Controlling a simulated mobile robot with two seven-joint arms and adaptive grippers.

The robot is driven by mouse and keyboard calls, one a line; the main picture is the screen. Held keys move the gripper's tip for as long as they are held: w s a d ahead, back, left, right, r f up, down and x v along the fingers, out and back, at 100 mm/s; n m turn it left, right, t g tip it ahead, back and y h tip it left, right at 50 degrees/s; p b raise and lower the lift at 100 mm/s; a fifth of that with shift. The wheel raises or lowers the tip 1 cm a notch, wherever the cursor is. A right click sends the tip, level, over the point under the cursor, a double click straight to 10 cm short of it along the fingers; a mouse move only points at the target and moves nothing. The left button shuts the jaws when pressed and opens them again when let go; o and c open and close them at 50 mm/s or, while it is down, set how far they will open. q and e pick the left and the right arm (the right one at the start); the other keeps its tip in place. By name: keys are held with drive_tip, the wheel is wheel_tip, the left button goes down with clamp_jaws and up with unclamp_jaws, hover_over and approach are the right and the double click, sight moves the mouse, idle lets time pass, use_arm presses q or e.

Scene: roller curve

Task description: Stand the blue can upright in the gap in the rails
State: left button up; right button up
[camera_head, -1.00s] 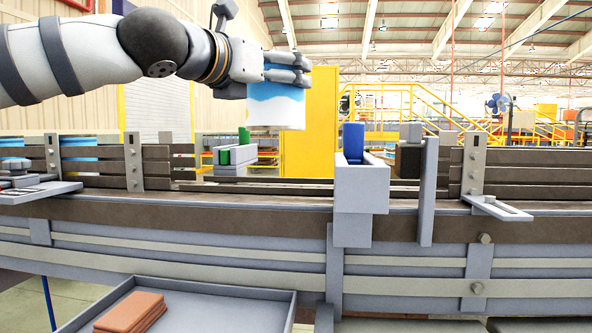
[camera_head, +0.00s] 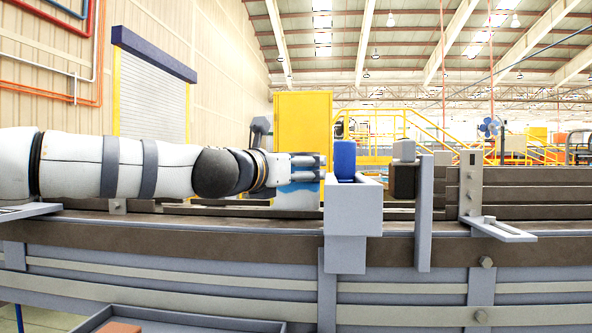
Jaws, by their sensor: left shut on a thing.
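My left gripper (camera_head: 305,172) comes in from the left with its arm stretched out level. It is shut on the blue can (camera_head: 297,198), which has a white body with a blue band. The can looks upright, low behind the front rail of the conveyor and just left of a grey box-shaped bracket. Its upper part is partly covered by the fingers and its base is not clearly visible, so I cannot tell if it touches the surface. The dark rails (camera_head: 535,195) resume to the right of the bracket. My right gripper is not in view.
A grey upright plate (camera_head: 425,212) and a slotted post (camera_head: 470,184) stand further right. A grey tray (camera_head: 190,320) lies below the conveyor at the front.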

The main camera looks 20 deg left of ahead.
use_arm(q)
drive_tip(key=o, duration=1.5)
drive_tip(key=shift+f, duration=0.1)
drive_tip(key=shift+s+r, duration=0.15)
drive_tip(key=shift+r, duration=0.25)
drive_tip(key=s, duration=0.3)
drive_tip(key=s+a+p, duration=0.1)
drive_tip(key=s, duration=0.3)
drive_tip(key=s+p, duration=0.1)
drive_tip(key=s, duration=0.3)
drive_tip(key=shift+s+a, duration=0.2)
drive_tip(key=shift+a, duration=0.05)
drive_tip(key=shift+s+f, duration=0.15)
drive_tip(key=shift+f, duration=0.05)
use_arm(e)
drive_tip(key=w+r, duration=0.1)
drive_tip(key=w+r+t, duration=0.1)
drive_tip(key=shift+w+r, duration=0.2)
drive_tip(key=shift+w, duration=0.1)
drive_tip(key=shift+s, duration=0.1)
